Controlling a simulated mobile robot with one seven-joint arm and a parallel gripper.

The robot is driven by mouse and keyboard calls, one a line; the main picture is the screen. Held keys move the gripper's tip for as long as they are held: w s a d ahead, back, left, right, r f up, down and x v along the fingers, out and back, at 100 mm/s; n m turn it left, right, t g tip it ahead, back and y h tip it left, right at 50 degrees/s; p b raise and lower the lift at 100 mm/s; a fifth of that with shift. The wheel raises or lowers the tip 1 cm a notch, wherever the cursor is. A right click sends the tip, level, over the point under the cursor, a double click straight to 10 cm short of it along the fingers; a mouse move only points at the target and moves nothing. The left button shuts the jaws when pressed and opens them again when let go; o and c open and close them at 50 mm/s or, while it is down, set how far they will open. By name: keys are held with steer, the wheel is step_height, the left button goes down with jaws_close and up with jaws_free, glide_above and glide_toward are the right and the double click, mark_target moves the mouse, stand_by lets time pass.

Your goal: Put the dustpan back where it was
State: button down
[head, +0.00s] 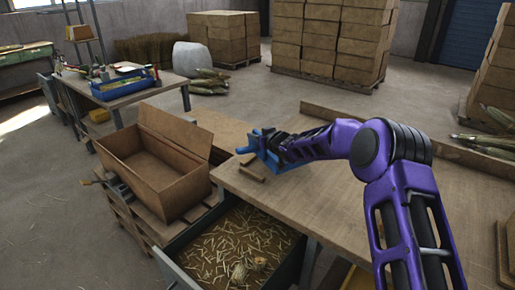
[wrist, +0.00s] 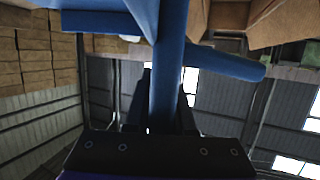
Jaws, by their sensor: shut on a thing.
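The blue dustpan (head: 268,156) is at the left end of the wooden workbench (head: 330,205) in the head view. My gripper (head: 280,145) is shut on it. In the wrist view, the dustpan's blue bar (wrist: 168,75) runs up between my dark gripper fingers (wrist: 163,100), and wider blue parts spread across the top. Much of the dustpan is hidden by my gripper in the head view. I cannot tell whether it touches the bench.
A small wooden piece (head: 250,173) lies at the bench's left edge. An open drawer (head: 180,268) with straw scraps is below. An open brown box (head: 145,182) stands left. A raised board (head: 345,118) edges the bench's back. The bench middle is clear.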

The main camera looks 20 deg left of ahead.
steer(key=shift+f, duration=2)
steer(key=shift+f+b, duration=0.45)
steer(key=shift+b, duration=0.2)
steer(key=c, duration=0.8)
jaws_free()
steer(key=shift+o, duration=0.2)
steer(key=shift+r, duration=0.1)
steer(key=shift+r+p, duration=0.55)
steer(key=shift+p, duration=0.1)
steer(key=v, duration=1.2)
steer(key=shift+f, duration=0.2)
